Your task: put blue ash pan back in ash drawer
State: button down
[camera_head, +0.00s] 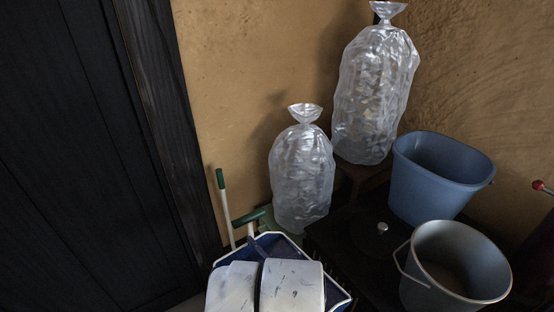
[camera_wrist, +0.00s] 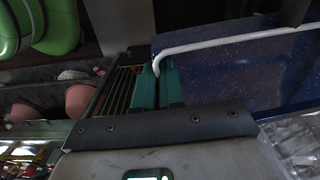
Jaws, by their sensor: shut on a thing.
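The blue ash pan (camera_head: 335,292) has a white rim and shows at the bottom of the head view, partly hidden behind my pale arm links. In the wrist view the pan (camera_wrist: 240,75) is a dark blue speckled wall with a white rim, filling the right side. My gripper (camera_wrist: 158,82) has teal fingers that are shut on the end of this rim. The gripper is hidden in the head view. I cannot make out the ash drawer for sure in either view.
Two clear tied bags (camera_head: 302,175) stand by the clay wall. A blue bin (camera_head: 425,190) and a grey bucket (camera_head: 425,280) stand at right by a dark surface with a pale knob (camera_head: 382,228). A dark door (camera_head: 80,150) fills the left. A slatted grate (camera_wrist: 120,88) lies beside my fingers.

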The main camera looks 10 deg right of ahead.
notch_tip(320, 180, down, 42)
jog(key=b, duration=3.4)
jog(key=shift+b, duration=0.35)
dwell(1.3)
jog(key=shift+r, duration=0.1)
dwell(0.5)
